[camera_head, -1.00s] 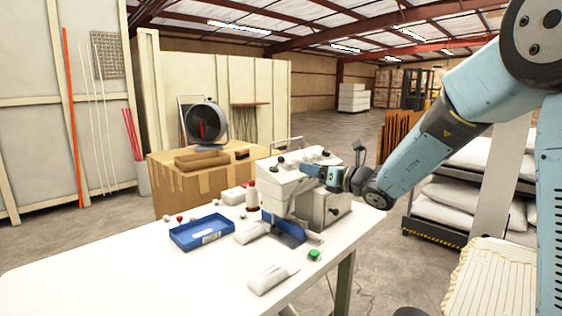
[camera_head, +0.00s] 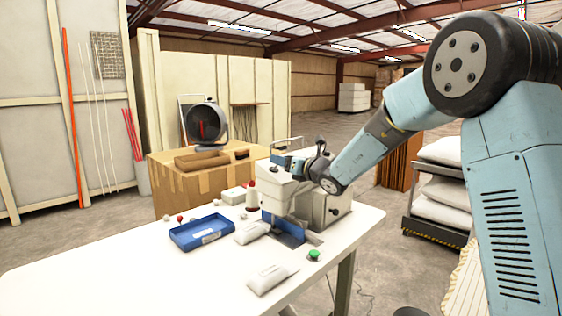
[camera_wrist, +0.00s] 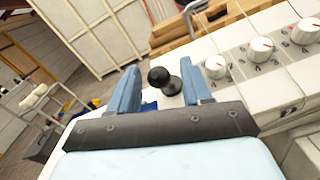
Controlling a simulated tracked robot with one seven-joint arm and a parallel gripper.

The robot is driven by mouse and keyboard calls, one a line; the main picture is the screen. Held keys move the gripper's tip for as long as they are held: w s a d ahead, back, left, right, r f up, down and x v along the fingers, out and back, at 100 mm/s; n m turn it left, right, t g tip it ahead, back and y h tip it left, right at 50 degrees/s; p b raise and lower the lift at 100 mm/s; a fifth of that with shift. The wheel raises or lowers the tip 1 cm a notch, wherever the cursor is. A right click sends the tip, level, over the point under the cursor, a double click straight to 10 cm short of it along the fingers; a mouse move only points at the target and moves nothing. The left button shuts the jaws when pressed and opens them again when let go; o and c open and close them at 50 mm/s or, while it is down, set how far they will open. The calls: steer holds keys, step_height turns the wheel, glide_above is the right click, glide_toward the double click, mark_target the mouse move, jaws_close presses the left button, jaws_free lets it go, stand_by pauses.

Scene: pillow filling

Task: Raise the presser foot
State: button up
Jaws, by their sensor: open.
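The white sewing machine (camera_head: 330,207) stands on the white table. In the wrist view, a black ball-topped lever (camera_wrist: 166,82) stands on the machine's top, between the two blue fingers of my gripper (camera_wrist: 160,88). The fingers are apart, one on each side of the lever, and I see no contact. In the head view, my gripper (camera_head: 284,161) is at the upper left of the machine and hides part of its top. The presser foot itself is too small to make out, near the blue plate (camera_head: 284,229).
White dials (camera_wrist: 262,48) sit on the machine's top, right of the lever. On the table (camera_head: 110,275) are a blue tray (camera_head: 202,232), white pouches (camera_head: 272,277), a green button (camera_head: 314,254) and a red-topped spool (camera_head: 251,190). A wire thread stand rises behind the machine.

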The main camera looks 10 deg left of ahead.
steer(key=shift+w+a, duration=0.3)
steer(key=shift+a, duration=0.2)
steer(key=shift+c, duration=0.4)
jaws_close()
